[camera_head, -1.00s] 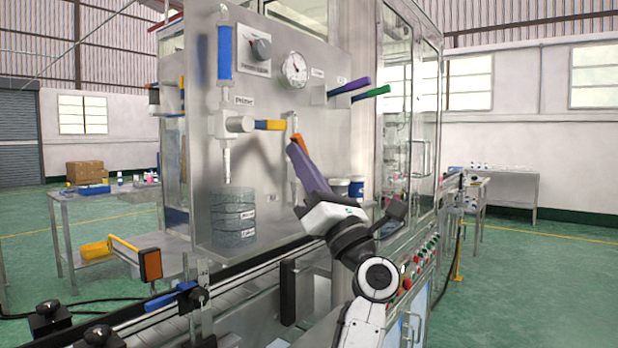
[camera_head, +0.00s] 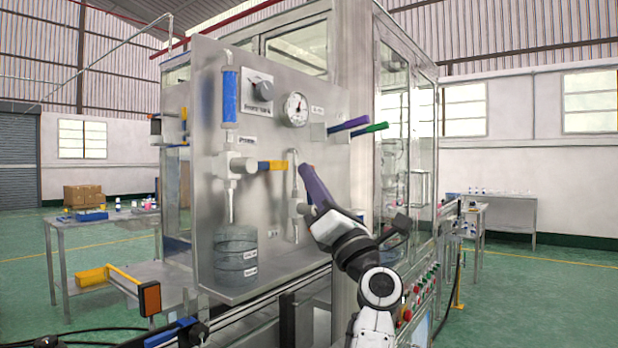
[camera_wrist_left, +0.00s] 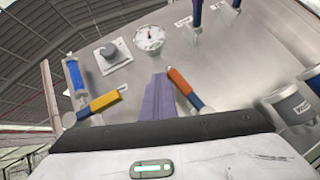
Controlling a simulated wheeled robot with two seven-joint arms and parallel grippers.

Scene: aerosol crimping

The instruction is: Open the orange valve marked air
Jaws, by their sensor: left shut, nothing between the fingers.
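The orange valve handle (camera_wrist_left: 178,79) with a blue base shows in the left wrist view, slanting on the steel panel. Its label cannot be read. In the head view I cannot make it out; my fingers appear to cover it. My left gripper (camera_head: 305,170) has purple fingers, shut and empty, pointing up at the panel in the head view. In the left wrist view the gripper (camera_wrist_left: 158,80) lies just left of the orange handle; whether they touch is unclear. My right gripper is not in view.
A yellow-and-blue handle (camera_head: 271,165) sits on a valve left of my fingers. Purple (camera_head: 349,124) and green (camera_head: 374,128) handles stick out at upper right. A gauge (camera_head: 295,109) and knob (camera_head: 263,90) are above. A mesh cylinder (camera_head: 236,258) stands below.

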